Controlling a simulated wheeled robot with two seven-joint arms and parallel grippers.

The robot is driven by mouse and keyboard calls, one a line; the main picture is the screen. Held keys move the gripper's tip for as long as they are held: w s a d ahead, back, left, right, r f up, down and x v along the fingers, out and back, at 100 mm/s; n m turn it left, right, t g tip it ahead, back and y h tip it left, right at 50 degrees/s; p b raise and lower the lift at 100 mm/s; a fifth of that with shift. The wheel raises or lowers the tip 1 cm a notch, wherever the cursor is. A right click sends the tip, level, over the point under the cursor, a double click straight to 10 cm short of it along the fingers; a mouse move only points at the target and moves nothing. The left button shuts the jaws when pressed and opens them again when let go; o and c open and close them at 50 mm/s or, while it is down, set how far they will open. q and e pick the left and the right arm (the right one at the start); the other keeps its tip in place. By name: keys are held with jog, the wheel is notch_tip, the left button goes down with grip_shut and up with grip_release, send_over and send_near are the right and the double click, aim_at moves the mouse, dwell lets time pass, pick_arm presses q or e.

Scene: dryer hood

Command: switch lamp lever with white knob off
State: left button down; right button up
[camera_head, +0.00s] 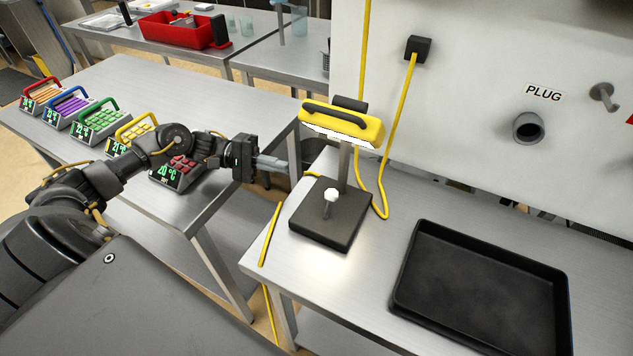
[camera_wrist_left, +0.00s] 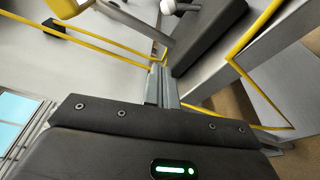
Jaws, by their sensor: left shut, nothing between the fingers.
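The lamp has a yellow head (camera_head: 343,122) on a grey post and a dark square base (camera_head: 331,214), standing on the metal table near its left edge. A short lever with a white knob (camera_head: 331,195) rises from the base. My left gripper (camera_head: 287,164) is shut and empty, to the left of the lamp post and above the left edge of the table, apart from the lever. In the left wrist view the shut fingers (camera_wrist_left: 162,88) point toward the dark base (camera_wrist_left: 205,38), and the white knob (camera_wrist_left: 172,6) shows at the top edge. My right gripper is not in view.
A black tray (camera_head: 480,290) lies on the table at the right. A yellow cable (camera_head: 400,125) runs from a wall socket (camera_head: 418,47) down behind the lamp. Several coloured temperature boxes (camera_head: 97,121) stand on the left table. The table between lamp and tray is clear.

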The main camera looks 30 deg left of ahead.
aim_at(315, 184)
pick_arm(q)
jog(key=p+x, duration=0.2)
jog(key=x, duration=0.7)
jog(key=shift+w+d+r, duration=0.15)
jog(key=shift+d, duration=0.05)
jog(key=shift+s+d+r+p, duration=0.2)
jog(key=shift+s+d+p, duration=0.8)
jog(key=shift+d+p, duration=0.05)
jog(key=shift+s+d+r, duration=0.1)
jog(key=shift+s+d, duration=0.2)
jog(key=shift+s, duration=0.25)
jog(key=shift+d, duration=0.1)
